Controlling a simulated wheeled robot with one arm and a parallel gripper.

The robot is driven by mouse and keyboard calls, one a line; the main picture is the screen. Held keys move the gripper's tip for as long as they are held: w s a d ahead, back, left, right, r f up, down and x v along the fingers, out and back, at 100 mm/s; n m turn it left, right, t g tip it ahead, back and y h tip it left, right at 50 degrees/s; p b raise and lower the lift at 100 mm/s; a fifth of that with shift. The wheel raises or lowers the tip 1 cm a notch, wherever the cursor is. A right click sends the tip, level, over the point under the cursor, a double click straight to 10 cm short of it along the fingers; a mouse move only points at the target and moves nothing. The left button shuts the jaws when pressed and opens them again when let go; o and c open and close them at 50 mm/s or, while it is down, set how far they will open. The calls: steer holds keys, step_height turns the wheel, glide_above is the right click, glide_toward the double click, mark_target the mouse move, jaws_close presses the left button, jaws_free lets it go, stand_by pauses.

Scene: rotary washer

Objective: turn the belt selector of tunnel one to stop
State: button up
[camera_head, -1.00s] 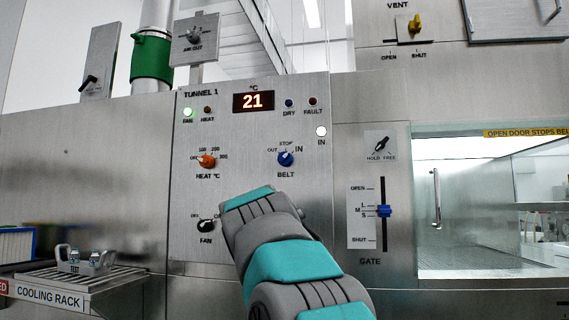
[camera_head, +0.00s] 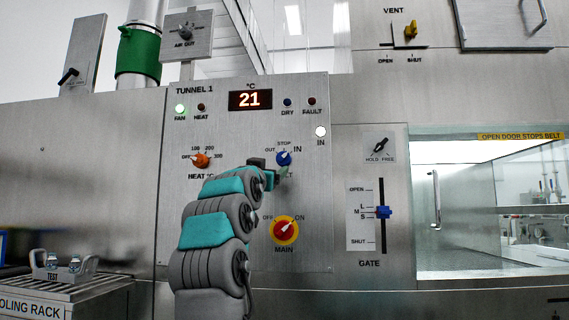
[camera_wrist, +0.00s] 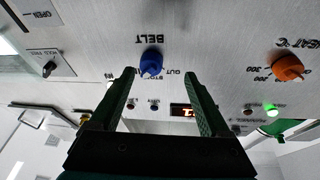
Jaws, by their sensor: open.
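The blue belt selector (camera_head: 284,158) is on the Tunnel 1 panel, with OUT, STOP and IN printed around its top. Its pointer appears to lean up and right, towards IN. My gripper (camera_head: 277,171) is just below and in front of it, partly covering the BELT label. In the wrist view, which is upside down, my gripper (camera_wrist: 159,74) is open and empty. The blue selector (camera_wrist: 151,63) shows between and just beyond the two fingertips, closer to the left finger. I see no contact.
The orange heat knob (camera_head: 201,160) is left of the selector; the red and yellow main switch (camera_head: 284,230) is below. The white IN lamp (camera_head: 320,132) is lit. The blue gate lever (camera_head: 383,212) is to the right. My arm hides the panel's lower left.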

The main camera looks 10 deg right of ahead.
mark_target(281, 160)
steer(key=shift+m+h, duration=0.7)
steer(key=w+d+r+p, duration=0.2)
steer(key=w+d+r, duration=0.1)
steer(key=shift+p+x, duration=0.65)
steer(key=shift+x, duration=0.3)
steer(key=shift+f, duration=0.15)
jaws_close()
